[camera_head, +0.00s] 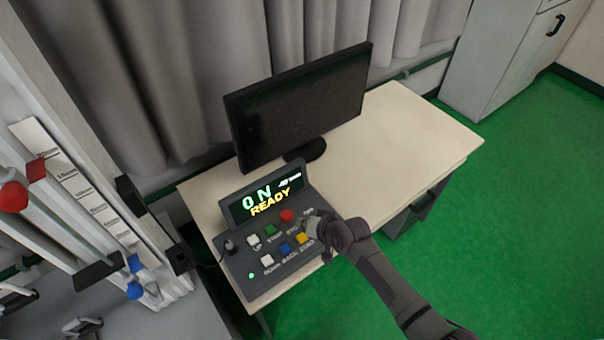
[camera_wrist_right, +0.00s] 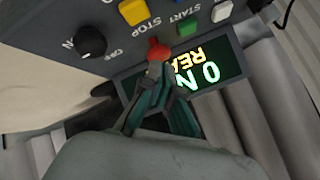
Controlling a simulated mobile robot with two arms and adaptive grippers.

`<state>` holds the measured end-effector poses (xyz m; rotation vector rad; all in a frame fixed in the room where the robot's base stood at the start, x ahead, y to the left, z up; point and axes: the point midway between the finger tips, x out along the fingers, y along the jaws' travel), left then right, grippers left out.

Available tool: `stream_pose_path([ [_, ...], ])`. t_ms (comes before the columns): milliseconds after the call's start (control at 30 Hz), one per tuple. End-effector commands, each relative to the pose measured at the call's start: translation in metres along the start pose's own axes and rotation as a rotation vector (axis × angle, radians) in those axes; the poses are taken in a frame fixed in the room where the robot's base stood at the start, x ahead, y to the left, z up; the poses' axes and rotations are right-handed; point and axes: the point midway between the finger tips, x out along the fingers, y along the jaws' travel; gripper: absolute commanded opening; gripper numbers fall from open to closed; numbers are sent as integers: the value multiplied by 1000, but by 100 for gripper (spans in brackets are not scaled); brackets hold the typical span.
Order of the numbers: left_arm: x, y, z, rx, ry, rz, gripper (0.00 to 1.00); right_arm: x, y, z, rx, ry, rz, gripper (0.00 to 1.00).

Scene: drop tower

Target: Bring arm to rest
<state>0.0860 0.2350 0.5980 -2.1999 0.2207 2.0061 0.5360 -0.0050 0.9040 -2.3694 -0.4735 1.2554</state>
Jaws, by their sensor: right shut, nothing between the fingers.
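My right arm comes in from the lower right in the head view, and its gripper (camera_head: 314,222) is over the right side of the grey control box (camera_head: 240,272). In the right wrist view the gripper (camera_wrist_right: 157,68) is shut and empty, with its tips in front of the red button (camera_wrist_right: 158,48). I cannot tell whether they touch it. The red button (camera_head: 287,216) also shows in the head view, left of the gripper. A black on/off knob (camera_wrist_right: 91,41) is beside it in the wrist view. The display (camera_head: 267,200) reads ON and READY. My left gripper is not in view.
The box stands on a pale table (camera_head: 405,130) with a black monitor (camera_head: 300,108) behind it. The drop tower (camera_head: 75,190) with a scale stands at left. A grey cabinet (camera_head: 495,65) is at the back right. Green floor (camera_head: 500,250) at right is clear.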

Motion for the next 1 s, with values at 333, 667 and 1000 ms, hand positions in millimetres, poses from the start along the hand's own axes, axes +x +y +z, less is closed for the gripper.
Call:
stream_pose_path([
  [333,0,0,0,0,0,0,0,-23,0,22,-38,-34,16,0],
  [667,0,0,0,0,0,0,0,-168,43,87,-213,-174,227,0],
  [1000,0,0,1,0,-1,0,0,-270,74,114,-278,-270,400,0],
])
